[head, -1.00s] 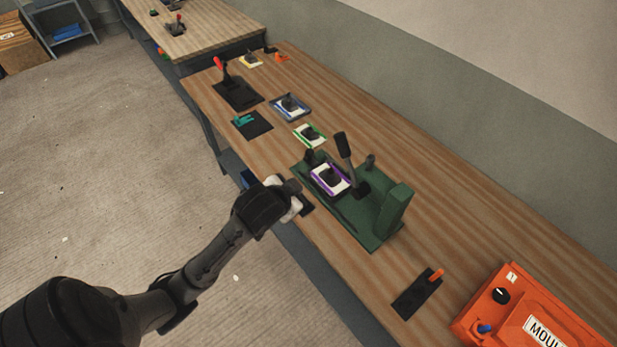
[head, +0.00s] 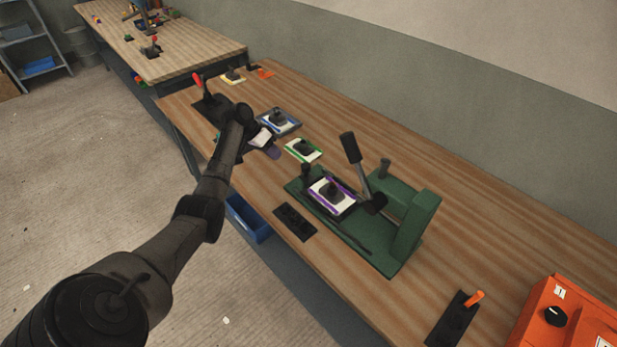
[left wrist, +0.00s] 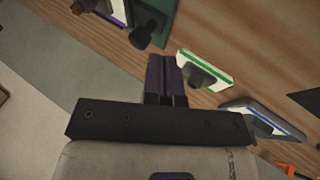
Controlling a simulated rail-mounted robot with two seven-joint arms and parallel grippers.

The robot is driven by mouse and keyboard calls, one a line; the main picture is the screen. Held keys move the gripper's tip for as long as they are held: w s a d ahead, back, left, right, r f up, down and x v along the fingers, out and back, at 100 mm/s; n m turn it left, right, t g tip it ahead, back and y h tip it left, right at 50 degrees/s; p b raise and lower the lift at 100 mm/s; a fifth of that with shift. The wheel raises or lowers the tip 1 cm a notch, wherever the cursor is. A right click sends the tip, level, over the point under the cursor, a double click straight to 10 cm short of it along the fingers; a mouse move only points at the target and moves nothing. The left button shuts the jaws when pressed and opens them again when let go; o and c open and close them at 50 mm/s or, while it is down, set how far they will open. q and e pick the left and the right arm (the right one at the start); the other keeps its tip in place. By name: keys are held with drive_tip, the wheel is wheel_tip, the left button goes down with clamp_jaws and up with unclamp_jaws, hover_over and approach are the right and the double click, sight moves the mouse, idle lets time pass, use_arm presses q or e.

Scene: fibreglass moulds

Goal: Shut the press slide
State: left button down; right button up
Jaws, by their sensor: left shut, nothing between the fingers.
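The green press (head: 411,235) stands on the bench with its lever (head: 350,148) tilted up. Its slide carries a purple-edged mould (head: 346,206) and has a dark upright knob (head: 307,172) at its left end. The slide sits out to the left of the press's tall green block. In the left wrist view, part of the green press (left wrist: 184,14) and the purple-edged mould (left wrist: 92,7) show at the top. My left gripper (head: 273,153) is shut and empty, left of the press beside the green-edged mould (head: 296,154). Its closed fingers (left wrist: 165,75) show in the left wrist view.
A blue-edged mould (head: 290,128) and a red-handled lever (head: 198,82) lie farther along the bench. A black plate (head: 295,222) lies before the press. An orange box (head: 545,320) and an orange-handled switch (head: 458,318) are at the right. A blue bin (head: 247,220) hangs below the bench edge.

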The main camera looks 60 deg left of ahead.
use_arm(q)
drive_tip(key=m, duration=0.1)
drive_tip(key=b, duration=0.2)
approach(301, 187)
drive_tip(key=w+f, duration=0.4)
drive_tip(key=shift+w+f, duration=0.1)
drive_tip(key=shift+f, duration=0.2)
drive_tip(key=shift+w+d+r+p, duration=0.1)
drive_tip(key=shift+d+r+p, duration=0.1)
drive_tip(key=shift+d+p, duration=0.55)
drive_tip(key=shift+w+d, duration=0.15)
drive_tip(key=shift+d, duration=0.9)
use_arm(e)
drive_tip(key=shift+w+d+f, duration=0.1)
drive_tip(key=shift+d+f, duration=0.1)
drive_tip(key=shift+f, duration=0.25)
drive_tip(key=shift+d, duration=0.15)
